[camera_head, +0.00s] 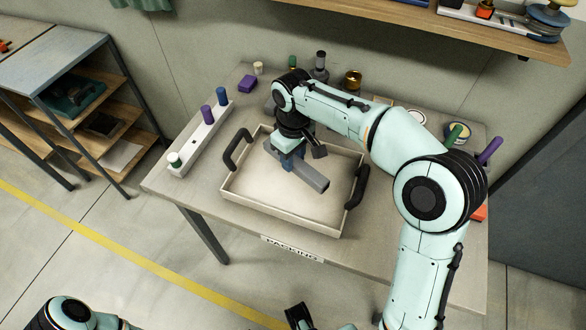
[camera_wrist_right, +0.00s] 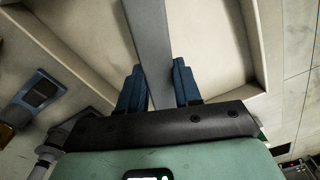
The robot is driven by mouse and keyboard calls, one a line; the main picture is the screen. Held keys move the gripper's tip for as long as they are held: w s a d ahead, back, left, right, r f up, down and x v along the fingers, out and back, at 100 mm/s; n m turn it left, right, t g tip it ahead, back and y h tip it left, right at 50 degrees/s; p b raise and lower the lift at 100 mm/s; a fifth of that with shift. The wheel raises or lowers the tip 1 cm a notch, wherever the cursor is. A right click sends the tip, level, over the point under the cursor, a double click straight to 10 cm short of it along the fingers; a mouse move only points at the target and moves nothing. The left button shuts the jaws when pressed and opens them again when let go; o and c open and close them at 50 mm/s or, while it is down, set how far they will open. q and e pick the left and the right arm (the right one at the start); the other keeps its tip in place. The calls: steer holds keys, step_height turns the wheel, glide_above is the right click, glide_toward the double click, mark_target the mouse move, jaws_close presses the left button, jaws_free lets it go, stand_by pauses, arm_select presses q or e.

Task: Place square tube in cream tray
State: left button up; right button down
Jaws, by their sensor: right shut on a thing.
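The square tube (camera_head: 311,179) is a grey bar, over the cream tray in the head view. It also shows in the right wrist view (camera_wrist_right: 152,48). The cream tray (camera_head: 247,204) has low walls and two black handles, and lies on the table. My right gripper (camera_head: 290,163) is shut on the tube, inside the tray's outline; its blue fingers (camera_wrist_right: 158,88) sit on both sides of the tube. I cannot tell whether the tube touches the tray floor.
A white rack (camera_head: 201,140) with several coloured pegs stands left of the tray. A purple block (camera_head: 247,84), a grey bottle (camera_head: 320,66) and a gold jar (camera_head: 352,80) stand behind. A wooden shelf (camera_head: 430,22) hangs above the back of the table.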

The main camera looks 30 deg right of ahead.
mark_target(293, 176)
steer(key=shift+f+b, duration=0.35)
steer(key=shift+f, duration=1.9)
steer(key=shift+f, duration=0.2)
steer(key=c, duration=0.8)
jaws_free()
steer(key=shift+r, duration=0.1)
step_height(293, 176, up, 12)
steer(key=shift+r+p, duration=0.15)
steer(key=shift+p, duration=1.1)
